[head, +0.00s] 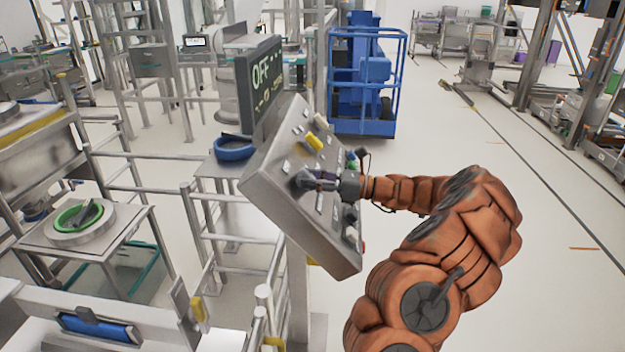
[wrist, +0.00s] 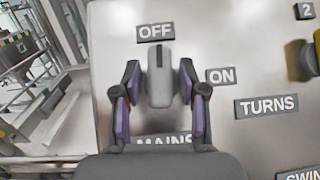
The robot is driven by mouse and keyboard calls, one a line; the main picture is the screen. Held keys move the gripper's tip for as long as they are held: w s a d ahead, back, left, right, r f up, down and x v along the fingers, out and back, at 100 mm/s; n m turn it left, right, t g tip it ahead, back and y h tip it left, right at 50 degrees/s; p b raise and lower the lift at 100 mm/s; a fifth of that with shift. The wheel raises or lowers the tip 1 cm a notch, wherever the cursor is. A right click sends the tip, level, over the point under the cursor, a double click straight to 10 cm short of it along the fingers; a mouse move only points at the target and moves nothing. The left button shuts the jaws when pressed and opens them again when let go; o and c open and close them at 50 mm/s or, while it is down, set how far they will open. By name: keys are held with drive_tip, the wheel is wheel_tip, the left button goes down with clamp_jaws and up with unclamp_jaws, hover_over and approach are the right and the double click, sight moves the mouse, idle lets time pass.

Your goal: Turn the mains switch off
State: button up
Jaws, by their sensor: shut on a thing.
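The mains switch (wrist: 160,76) is a grey lever on the panel in the wrist view. Its upper end points at the "OFF" label (wrist: 156,32); the "ON" label (wrist: 220,76) is to its right. The "MAINS" label (wrist: 165,139) below is partly covered by my gripper. My gripper (wrist: 160,92) has a finger on each side of the lever and is shut on it. In the head view my gripper (head: 318,181) is at the face of the tilted control panel (head: 270,180) and hides the switch. The screen (head: 262,80) above reads "OFF".
A yellow knob (head: 314,142) sits on the panel above my gripper; its edge shows at the right of the wrist view. Metal railings (head: 240,240) stand left of the panel. A blue cage (head: 366,85) stands behind. The floor to the right is open.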

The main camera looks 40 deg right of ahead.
drive_tip(key=shift+f+n+g+y, duration=0.25)
drive_tip(key=shift+n+g+y, duration=0.15)
drive_tip(key=shift+n+g, duration=0.25)
drive_tip(key=o, duration=0.8)
drive_tip(key=shift+r, duration=0.1)
drive_tip(key=v, duration=1.2)
